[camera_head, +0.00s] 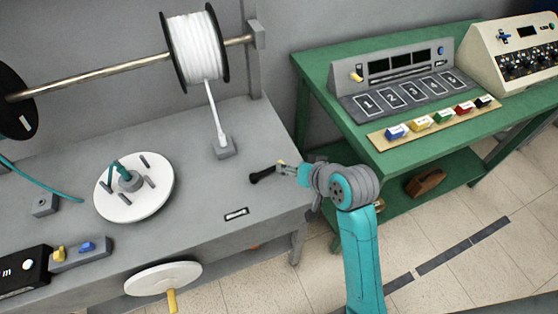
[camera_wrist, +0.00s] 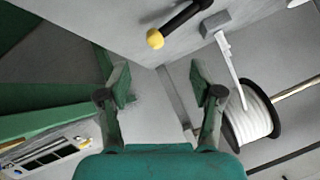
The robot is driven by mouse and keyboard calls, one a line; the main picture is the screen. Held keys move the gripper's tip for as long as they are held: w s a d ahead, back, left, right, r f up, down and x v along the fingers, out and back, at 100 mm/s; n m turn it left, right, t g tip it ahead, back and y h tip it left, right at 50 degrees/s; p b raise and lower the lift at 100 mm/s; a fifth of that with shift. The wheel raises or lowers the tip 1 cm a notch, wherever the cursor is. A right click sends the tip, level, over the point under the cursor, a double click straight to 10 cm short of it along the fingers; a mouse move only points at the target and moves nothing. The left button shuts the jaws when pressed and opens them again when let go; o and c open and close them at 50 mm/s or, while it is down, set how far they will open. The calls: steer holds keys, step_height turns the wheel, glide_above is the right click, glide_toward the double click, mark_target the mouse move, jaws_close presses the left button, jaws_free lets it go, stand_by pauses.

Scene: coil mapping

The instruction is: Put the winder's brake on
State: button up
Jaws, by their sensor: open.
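A black lever with a yellow knob, which looks like the brake lever (camera_head: 262,176), lies along the right end of the grey bench (camera_head: 193,215). In the wrist view the lever (camera_wrist: 185,20) points its yellow knob toward the lower left, above and beyond my fingertips. The winder's white disc (camera_head: 110,203) with upright pegs is on the bench to the left. My gripper (camera_head: 285,170) is beside the lever's right end; in the wrist view its fingers (camera_wrist: 161,82) are apart with nothing between them. Contact with the knob cannot be told from the head view.
A crank wheel (camera_head: 150,280) with a yellow handle is at the bench front. A white spool (camera_head: 195,50) hangs on a rod, its strand running to a grey block (camera_head: 224,150). A green table (camera_head: 420,150) with a numbered panel (camera_head: 400,90) stands right.

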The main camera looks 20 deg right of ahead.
mark_target(267, 172)
steer(key=x, duration=0.9)
steer(key=shift+w+f, duration=0.15)
jaws_close()
